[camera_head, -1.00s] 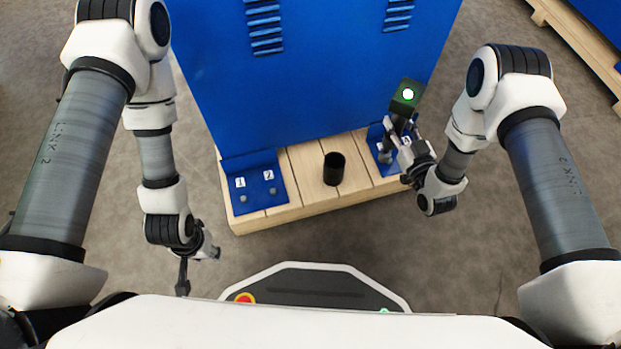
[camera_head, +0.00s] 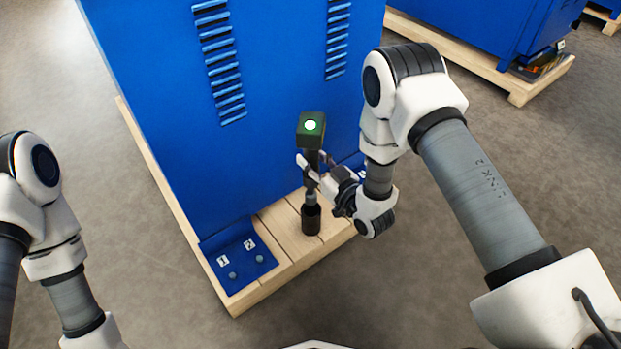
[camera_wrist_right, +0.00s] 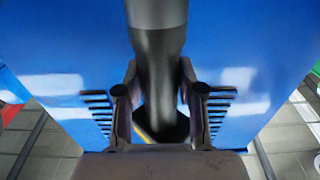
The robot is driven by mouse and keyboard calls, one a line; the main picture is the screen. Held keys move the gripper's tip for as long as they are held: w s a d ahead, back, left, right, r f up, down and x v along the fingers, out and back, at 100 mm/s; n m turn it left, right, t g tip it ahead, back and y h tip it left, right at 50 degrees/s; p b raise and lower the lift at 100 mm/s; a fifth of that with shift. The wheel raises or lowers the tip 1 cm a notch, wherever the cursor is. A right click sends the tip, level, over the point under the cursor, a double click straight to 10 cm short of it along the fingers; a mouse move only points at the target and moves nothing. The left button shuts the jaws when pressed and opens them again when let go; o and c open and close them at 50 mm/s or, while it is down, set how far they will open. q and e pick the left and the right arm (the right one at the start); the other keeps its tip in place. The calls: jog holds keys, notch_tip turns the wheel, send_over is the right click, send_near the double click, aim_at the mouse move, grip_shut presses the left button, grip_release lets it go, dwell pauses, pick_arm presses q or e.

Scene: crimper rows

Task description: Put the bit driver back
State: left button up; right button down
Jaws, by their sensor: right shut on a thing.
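The bit driver (camera_head: 312,133) is a dark, upright tool with a green-lit box on top and a slim shaft below. My right gripper (camera_head: 312,176) is shut on its shaft; the right wrist view also shows the grey shaft (camera_wrist_right: 160,70) between the fingers (camera_wrist_right: 158,105). The black cup (camera_head: 311,221) stands on the wooden pallet directly below the driver. The driver's lower end is at the cup's mouth; I cannot tell whether it is inside or just above. My left arm shows at the left edge, with its gripper out of view.
A tall blue cabinet (camera_head: 240,130) with slots stands on the pallet (camera_head: 275,284) close behind the driver. A blue plate (camera_head: 240,277) with labels 1 and 2 and small knobs lies left of the cup. Another blue unit on a pallet (camera_head: 470,62) stands at the back right.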

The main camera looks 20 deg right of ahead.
jog(key=b, duration=0.4)
send_over(315, 198)
jog(key=w, duration=0.1)
jog(key=f, duration=0.9)
jog(key=shift+a, duration=0.2)
notch_tip(315, 198, down, 5)
jog(key=b, duration=0.2)
jog(key=shift+b, duration=0.4)
jog(key=shift+r, duration=0.15)
jog(key=c, duration=0.7)
grip_release()
